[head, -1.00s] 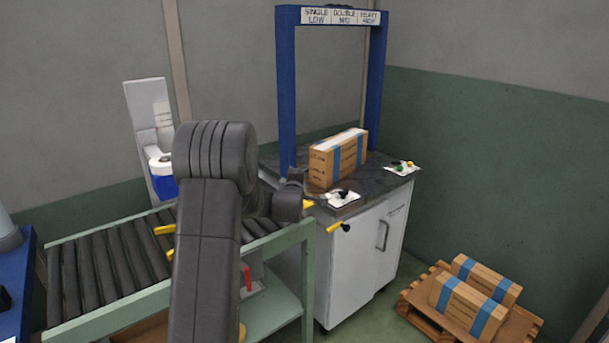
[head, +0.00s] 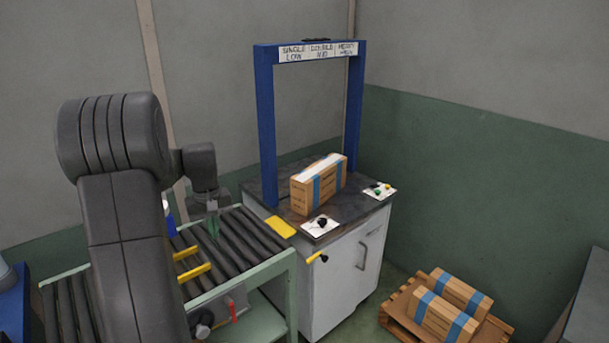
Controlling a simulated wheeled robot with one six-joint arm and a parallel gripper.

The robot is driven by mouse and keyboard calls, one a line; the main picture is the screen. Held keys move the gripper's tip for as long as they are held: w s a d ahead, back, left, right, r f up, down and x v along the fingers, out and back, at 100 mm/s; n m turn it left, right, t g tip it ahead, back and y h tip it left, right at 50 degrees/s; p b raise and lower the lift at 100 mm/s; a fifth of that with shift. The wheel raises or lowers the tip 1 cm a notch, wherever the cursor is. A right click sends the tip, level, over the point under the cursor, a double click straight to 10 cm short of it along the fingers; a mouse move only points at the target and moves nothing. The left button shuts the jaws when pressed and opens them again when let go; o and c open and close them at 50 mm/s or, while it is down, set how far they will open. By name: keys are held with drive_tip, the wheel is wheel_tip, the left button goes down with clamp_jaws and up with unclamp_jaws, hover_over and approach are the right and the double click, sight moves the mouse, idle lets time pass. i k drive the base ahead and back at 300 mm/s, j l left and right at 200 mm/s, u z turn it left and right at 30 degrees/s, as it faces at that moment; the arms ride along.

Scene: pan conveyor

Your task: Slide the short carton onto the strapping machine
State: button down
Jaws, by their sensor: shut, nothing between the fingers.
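The short carton (head: 318,187), brown with blue bands and a white strip on top, stands on the dark top of the strapping machine (head: 342,255). It is beside the blue arch (head: 266,125), partly in front of its opening. The machine is a white cabinet with the arch over its top. My gripper (head: 213,228) points down over the roller conveyor (head: 245,235), left of the machine and clear of the carton. Its small fingers look closed with nothing held. Whether they touch the rollers I cannot tell.
A yellow plate (head: 281,226) lies between rollers and machine top. Yellow bars (head: 193,273) cross the conveyor. Control panels with a black knob (head: 321,223) and coloured buttons (head: 378,188) sit at the machine's edge. A pallet (head: 395,308) with two banded cartons stands on the floor, right.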

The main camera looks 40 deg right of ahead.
sight(314, 185)
drive_tip(key=l+u, duration=0.15)
drive_tip(key=l, duration=0.95)
drive_tip(key=l+u, duration=0.2)
drive_tip(key=l, duration=0.95)
drive_tip(key=i+l, duration=0.15)
drive_tip(key=l, duration=0.3)
drive_tip(key=i+l+u, duration=0.15)
drive_tip(key=l, duration=0.3)
drive_tip(key=i+l, duration=0.1)
drive_tip(key=l, duration=0.4)
